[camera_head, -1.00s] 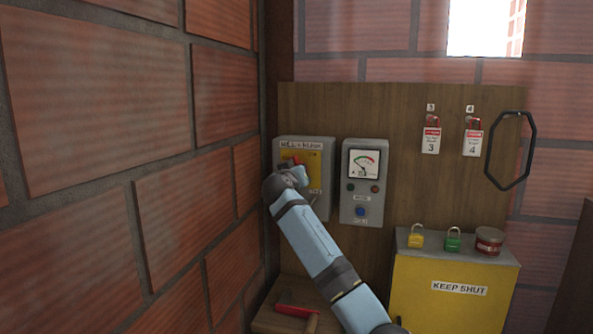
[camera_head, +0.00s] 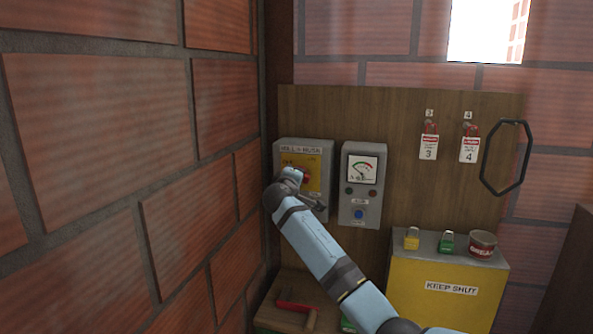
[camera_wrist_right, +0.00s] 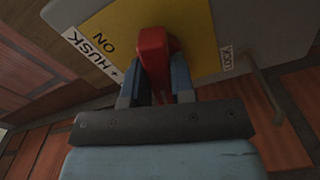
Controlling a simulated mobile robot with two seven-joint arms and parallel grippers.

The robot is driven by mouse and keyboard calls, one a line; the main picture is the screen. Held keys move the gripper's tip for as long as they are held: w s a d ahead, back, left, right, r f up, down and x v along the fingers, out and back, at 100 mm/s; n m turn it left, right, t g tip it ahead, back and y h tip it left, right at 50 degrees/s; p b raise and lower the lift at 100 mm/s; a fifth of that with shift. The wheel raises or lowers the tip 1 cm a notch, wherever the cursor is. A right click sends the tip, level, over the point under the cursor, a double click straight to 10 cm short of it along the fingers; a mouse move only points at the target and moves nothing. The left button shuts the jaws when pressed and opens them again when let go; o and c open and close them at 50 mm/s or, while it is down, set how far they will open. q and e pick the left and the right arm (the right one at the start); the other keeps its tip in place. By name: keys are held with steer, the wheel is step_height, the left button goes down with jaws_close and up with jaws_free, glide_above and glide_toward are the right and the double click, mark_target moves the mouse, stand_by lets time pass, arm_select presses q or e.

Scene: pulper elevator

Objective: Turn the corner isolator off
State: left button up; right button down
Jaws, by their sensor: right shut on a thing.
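The corner isolator is a grey box (camera_head: 325,149) with a yellow plate, on the wooden board beside the brick corner. Its red handle (camera_wrist_right: 154,52) shows in the right wrist view, with the word ON on the yellow plate to its left. My right gripper (camera_wrist_right: 154,84) is shut on the handle, one finger on each side. In the head view my right gripper (camera_head: 288,178) covers the lower left of the box and hides most of the handle. My left gripper is not in view.
A grey meter box (camera_head: 361,196) stands close to the right of the isolator. Tags 3 (camera_head: 429,146) and 4 (camera_head: 469,149) hang further right. A yellow cabinet (camera_head: 430,270) carries two padlocks and a tin. A red-handled thing (camera_head: 297,305) lies on the bench below. The brick wall is close on the left.

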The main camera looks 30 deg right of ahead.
steer(key=n+p, duration=0.1)
steer(key=n, duration=0.1)
steer(key=shift+n+p, duration=0.3)
steer(key=shift+p, duration=0.1)
steer(key=shift+n, duration=0.3)
steer(key=shift+f+p, duration=0.1)
steer(key=shift+p, duration=0.2)
steer(key=c, duration=1.1)
jaws_free()
steer(key=shift+o, duration=0.7)
steer(key=shift+s, duration=0.1)
